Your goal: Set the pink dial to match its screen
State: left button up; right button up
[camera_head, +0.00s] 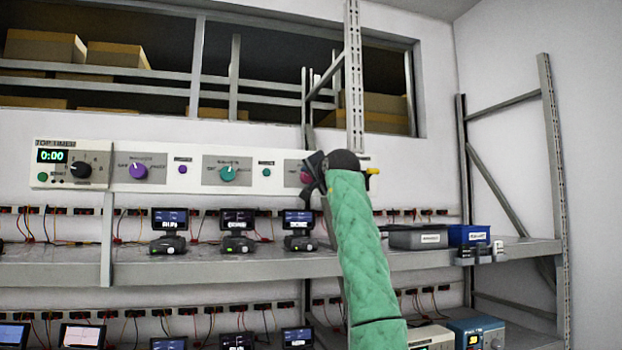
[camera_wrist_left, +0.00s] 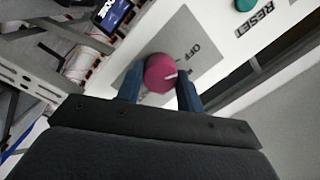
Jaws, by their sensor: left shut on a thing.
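The pink dial (camera_head: 304,178) sits on the white control panel (camera_head: 385,160), mostly covered by my left gripper (camera_head: 312,176) in the head view. In the left wrist view the pink dial (camera_wrist_left: 160,73) is between the two blue fingers of my left gripper (camera_wrist_left: 160,92), which are shut on its sides. My right gripper is not in view.
A purple dial (camera_head: 138,171) and a teal dial (camera_head: 228,173) are further left on the panel, beyond them a timer (camera_head: 70,163) reading 0:00. More screen devices, grey and blue bins (camera_head: 468,235) and cables line the shelf. A metal upright (camera_head: 354,80) rises close behind my gripper.

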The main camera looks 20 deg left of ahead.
pick_arm(q)
jog(key=m+b, duration=0.1)
jog(key=m, duration=0.2)
jog(key=m+b, duration=0.2)
jog(key=m, duration=0.1)
jog(key=m+b, duration=0.1)
jog(key=m, duration=0.3)
jog(key=shift+a+f+t+b, duration=0.1)
jog(key=shift+f+t+b, duration=0.2)
jog(key=shift+m, duration=0.6)
jog(key=m+b, duration=0.1)
jog(key=m, duration=0.2)
jog(key=shift+m+t, duration=0.3)
jog(key=shift+m, duration=1.5)
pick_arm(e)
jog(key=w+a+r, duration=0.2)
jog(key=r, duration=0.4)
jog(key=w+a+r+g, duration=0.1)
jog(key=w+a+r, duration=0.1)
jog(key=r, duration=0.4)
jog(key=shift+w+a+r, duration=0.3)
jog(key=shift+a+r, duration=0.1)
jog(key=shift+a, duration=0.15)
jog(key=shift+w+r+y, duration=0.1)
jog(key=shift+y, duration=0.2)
pick_arm(q)
jog(key=shift+m+b, duration=0.3)
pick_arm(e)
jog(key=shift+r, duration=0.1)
